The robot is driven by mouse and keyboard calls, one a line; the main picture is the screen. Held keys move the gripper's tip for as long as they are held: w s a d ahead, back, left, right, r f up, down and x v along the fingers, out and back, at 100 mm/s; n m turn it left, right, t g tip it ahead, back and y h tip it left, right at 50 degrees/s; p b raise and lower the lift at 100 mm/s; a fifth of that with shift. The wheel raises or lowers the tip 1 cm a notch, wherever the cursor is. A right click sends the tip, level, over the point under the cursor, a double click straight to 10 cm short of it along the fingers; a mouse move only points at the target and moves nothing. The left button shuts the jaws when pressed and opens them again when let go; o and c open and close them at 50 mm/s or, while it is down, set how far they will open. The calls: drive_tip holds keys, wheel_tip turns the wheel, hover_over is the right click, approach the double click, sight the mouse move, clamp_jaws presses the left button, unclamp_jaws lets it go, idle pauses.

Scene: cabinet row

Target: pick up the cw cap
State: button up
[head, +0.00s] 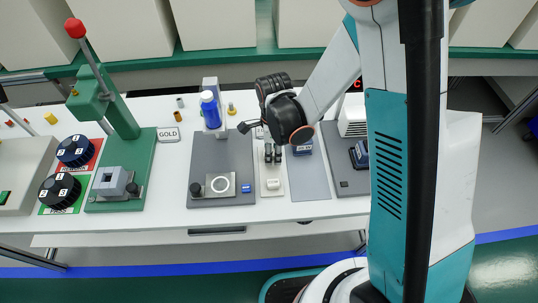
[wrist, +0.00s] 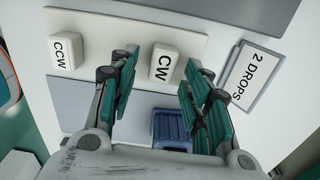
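The CW cap (wrist: 163,62) is a cream block with rounded corners and black "CW" lettering. In the wrist view it sits upright on a pale strip (wrist: 120,28), in the gap between my fingertips. My gripper (wrist: 160,64) is open, with one finger on each side of the cap; I cannot tell whether either touches it. In the head view my gripper (head: 273,154) points down over the same pale strip (head: 271,192), and the CW cap is hidden behind it. A similar cap marked "CCW" (wrist: 65,51) stands to the left in the wrist view.
A "2 DROPS" sign (wrist: 239,76) lies to the right in the wrist view, and a blue ribbed block (wrist: 172,130) is nearer my palm. In the head view, a grey plate with a blue bottle (head: 210,108) stands left of my gripper.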

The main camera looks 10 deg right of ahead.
drive_tip(key=c, duration=0.6)
drive_tip(key=shift+c, duration=0.2)
